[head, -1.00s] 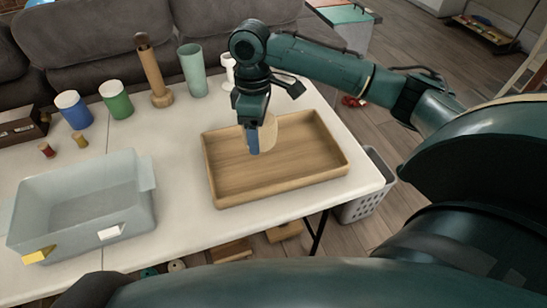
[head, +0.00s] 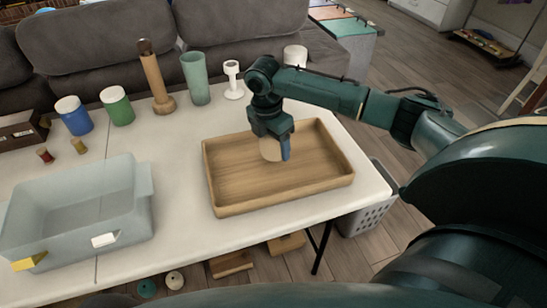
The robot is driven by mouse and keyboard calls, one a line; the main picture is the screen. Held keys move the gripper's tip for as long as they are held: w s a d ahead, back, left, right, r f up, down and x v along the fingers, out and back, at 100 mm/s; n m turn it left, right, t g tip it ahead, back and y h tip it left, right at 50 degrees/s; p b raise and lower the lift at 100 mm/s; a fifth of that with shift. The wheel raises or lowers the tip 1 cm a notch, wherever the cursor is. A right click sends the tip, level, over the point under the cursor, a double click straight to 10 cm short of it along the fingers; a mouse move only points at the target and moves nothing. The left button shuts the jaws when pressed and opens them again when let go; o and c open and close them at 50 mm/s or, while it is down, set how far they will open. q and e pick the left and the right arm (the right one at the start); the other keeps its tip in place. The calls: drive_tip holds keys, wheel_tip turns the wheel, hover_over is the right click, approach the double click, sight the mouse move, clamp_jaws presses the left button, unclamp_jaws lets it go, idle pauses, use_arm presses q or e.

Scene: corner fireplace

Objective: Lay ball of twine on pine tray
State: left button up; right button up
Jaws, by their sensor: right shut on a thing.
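The pine tray (head: 235,206) is a shallow wooden tray with raised sides near the right end of the white table. My right gripper (head: 275,150) points down over the tray's middle. It is shut on a rounded beige thing, the ball of twine (head: 270,150), partly hidden by the fingers. The ball is inside the tray's outline, low near its floor; I cannot tell whether it touches. My left gripper is not in view.
A translucent grey bin (head: 75,210) stands at the left front. A blue jar (head: 74,116), a green jar (head: 117,106), a wooden cylinder (head: 156,82), a green vase (head: 195,78) and a white stand (head: 233,80) line the back. A grey basket (head: 370,205) is below the right edge.

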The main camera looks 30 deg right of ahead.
sight(273, 166)
drive_tip(key=shift+f, duration=2.35)
drive_tip(key=shift+f, duration=0.1)
drive_tip(key=o, duration=1)
drive_tip(key=r, duration=0.8)
drive_tip(key=a+r, duration=0.1)
drive_tip(key=r, duration=0.3)
drive_tip(key=shift+w+r+p, duration=0.1)
drive_tip(key=shift+w+p, duration=0.15)
drive_tip(key=shift+p, duration=0.05)
